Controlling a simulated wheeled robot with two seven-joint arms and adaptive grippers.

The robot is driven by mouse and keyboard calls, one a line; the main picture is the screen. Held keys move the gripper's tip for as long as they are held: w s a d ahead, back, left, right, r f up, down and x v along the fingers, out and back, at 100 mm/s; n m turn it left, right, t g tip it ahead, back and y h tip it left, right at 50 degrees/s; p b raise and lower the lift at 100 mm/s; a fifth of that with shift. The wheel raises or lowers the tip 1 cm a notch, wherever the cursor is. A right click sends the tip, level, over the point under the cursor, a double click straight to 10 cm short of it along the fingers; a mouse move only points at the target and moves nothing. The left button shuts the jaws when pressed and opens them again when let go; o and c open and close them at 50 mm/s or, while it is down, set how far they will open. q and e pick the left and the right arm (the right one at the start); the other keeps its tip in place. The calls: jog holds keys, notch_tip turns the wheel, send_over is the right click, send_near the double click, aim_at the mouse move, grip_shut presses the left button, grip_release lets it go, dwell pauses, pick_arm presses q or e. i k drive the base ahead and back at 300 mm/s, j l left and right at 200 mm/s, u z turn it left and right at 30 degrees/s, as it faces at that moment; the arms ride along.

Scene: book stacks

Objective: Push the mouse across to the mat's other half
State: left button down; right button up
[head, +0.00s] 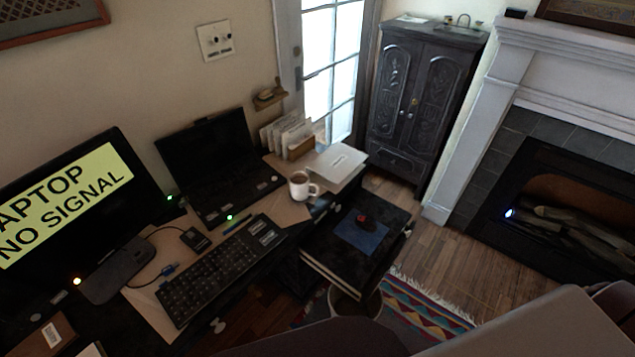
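The mouse (363,219) is a small dark red and black object in the head view, right of the desk. It rests on the blue mat (360,238), near the mat's far edge. The nearer part of the mat is bare. The mat lies on a black surface (341,262) beside the desk. Neither of my grippers shows in the head view, so their state is hidden.
A white mug (300,186) and a pale book stack (338,164) stand to the left of the mat. A keyboard (223,268), laptop (218,165) and monitor (75,220) fill the desk. A bin (354,309) stands below.

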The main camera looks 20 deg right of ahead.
aim_at(368, 225)
jog(key=l+u, duration=0.45)
jog(key=l, duration=1.15)
jog(key=k, duration=0.2)
